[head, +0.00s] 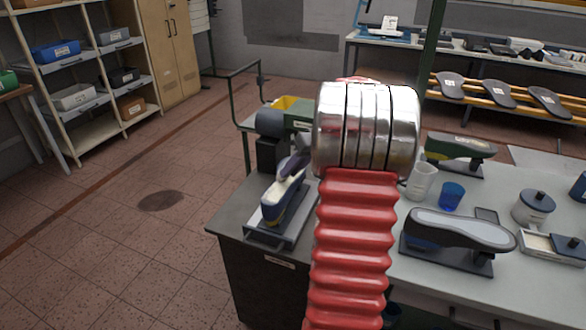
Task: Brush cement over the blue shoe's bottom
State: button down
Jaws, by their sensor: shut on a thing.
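The blue shoe (284,211) sits bottom up on a grey stand (262,236) near the left end of the bench. Its pale bottom faces up. A dark, purplish shape (294,165) shows at its far end; I cannot tell whether it is part of the shoe. My red ribbed arm with its shiny metal rings rises through the middle of the view, just right of the shoe. It hides my gripper and whatever it holds. I cannot make out a brush or a cement pot for certain.
A dark machine with a grey cylinder (270,122) stands behind the shoe. Right of my arm are a grey shoe (458,230) on a stand, a clear beaker (421,182), a blue cup (452,196) and a lidded pot (533,207). Open floor (130,245) lies left.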

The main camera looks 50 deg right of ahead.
jog(key=shift+s+a, duration=0.3)
jog(key=shift+a, duration=0.45)
jog(key=shift+s+a, duration=0.25)
jog(key=shift+a, duration=0.5)
jog(key=shift+a, duration=0.1)
jog(key=shift+s+a+r, duration=0.1)
jog(key=shift+s+a, duration=0.25)
jog(key=shift+a, duration=0.45)
jog(key=shift+s+a, duration=0.3)
jog(key=shift+a, duration=0.5)
jog(key=shift+a, duration=0.1)
jog(key=a, duration=0.1)
jog(key=s+a, duration=0.1)
jog(key=a, duration=0.1)
jog(key=shift+s+a, duration=0.1)
jog(key=shift+s, duration=0.05)
